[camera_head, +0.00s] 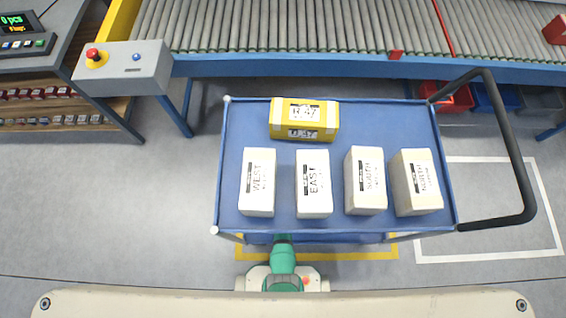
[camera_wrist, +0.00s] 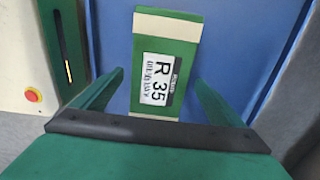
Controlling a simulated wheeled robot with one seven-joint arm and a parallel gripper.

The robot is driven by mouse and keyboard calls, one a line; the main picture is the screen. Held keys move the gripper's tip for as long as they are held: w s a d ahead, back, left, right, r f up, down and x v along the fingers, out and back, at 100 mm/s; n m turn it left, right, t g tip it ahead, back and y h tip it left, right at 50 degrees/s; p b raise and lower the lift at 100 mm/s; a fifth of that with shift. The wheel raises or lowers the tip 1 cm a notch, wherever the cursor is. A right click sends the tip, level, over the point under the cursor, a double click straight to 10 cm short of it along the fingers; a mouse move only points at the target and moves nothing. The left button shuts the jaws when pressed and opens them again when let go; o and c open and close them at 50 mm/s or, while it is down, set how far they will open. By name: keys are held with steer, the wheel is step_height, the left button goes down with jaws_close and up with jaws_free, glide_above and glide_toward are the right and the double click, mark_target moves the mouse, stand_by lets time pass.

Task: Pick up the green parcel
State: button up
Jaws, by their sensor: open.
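The green parcel (camera_wrist: 186,57) lies on a blue surface (camera_wrist: 109,25) in the wrist view. It has cream bands at its ends and a white label reading "R 35". My gripper (camera_wrist: 158,77) is open, with one green finger on each side of the parcel in the picture. The fingers do not look closed on it. I cannot tell how far above the parcel they are. The head view does not show the green parcel; only part of my green arm (camera_head: 284,262) shows there, at the cart's near edge.
A blue cart (camera_head: 230,130) holds a yellow parcel (camera_head: 276,120) and several cream boxes, among them WEST (camera_head: 257,200) and NORTH (camera_head: 418,200). Its black handle (camera_head: 512,145) is at the right. A roller conveyor (camera_head: 290,25) runs behind. Floor at left is clear.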

steer(key=shift+f, duration=2.25)
steer(key=shift+s, duration=0.1)
steer(key=c, duration=1.5)
steer(key=shift+c, duration=0.2)
steer(key=shift+r, duration=0.15)
